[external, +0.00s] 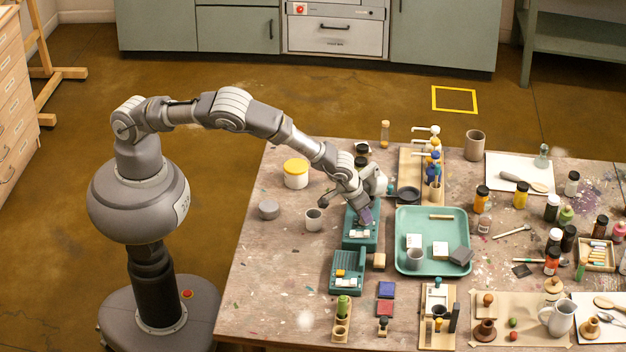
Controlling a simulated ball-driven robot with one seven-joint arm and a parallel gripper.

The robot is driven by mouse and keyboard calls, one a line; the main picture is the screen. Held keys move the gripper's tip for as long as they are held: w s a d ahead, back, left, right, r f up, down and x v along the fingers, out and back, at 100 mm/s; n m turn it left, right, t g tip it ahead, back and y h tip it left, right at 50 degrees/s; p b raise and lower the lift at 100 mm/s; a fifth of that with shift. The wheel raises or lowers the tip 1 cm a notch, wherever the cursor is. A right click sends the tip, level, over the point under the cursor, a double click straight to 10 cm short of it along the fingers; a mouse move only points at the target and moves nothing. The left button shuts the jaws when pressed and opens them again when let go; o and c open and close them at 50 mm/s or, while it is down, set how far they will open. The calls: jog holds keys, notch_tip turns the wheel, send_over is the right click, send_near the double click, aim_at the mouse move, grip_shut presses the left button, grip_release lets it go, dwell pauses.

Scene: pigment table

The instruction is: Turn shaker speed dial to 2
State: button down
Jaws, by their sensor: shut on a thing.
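A teal device (373,240) with pale parts on its front stands left of the middle of the table; it appears to be the shaker. My gripper (365,219) points down at the top of this device and is shut on a small part there, which appears to be the speed dial. My gripper hides the dial, so its marks and setting cannot be read. A second teal device (345,286) with an orange-yellow part stands just in front of it.
A teal tray (408,222) with a cup and blocks lies close to the right. A wooden rack (409,170) stands behind the tray.

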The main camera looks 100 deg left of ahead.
jog(key=c, duration=0.9)
grip_release()
jog(key=shift+c, duration=0.2)
jog(key=p+v, duration=0.2)
jog(key=v, duration=0.5)
jog(key=shift+r, duration=0.4)
jog(key=shift+d, duration=0.15)
